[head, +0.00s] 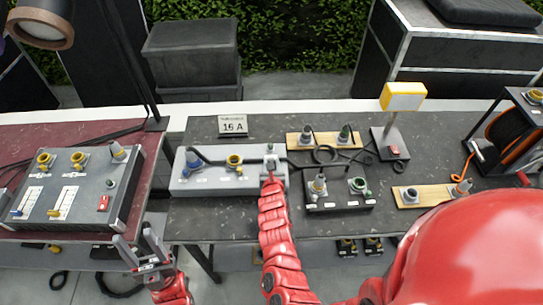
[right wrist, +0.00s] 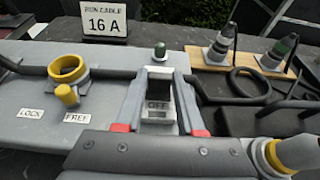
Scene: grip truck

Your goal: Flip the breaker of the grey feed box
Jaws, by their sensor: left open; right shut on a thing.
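The grey feed box (head: 212,182) lies on the middle table. My right gripper (head: 271,165) reaches over the front of the box and is shut on the breaker, one finger on each side. A dark green lamp (right wrist: 159,52) stands just behind the breaker. A yellow ring socket (right wrist: 68,72) with LOCK and FREE labels is left of it. My left gripper (head: 142,250) is open and empty, low between the left panel and the middle table.
A sign reading 16 A (head: 233,125) stands behind the box. A black box with connectors (head: 338,200) sits close on the right. Wooden connector boards (head: 323,142), a yellow lamp post (head: 403,97) and a cable reel (head: 512,135) are further right. A control panel (head: 75,190) is at left.

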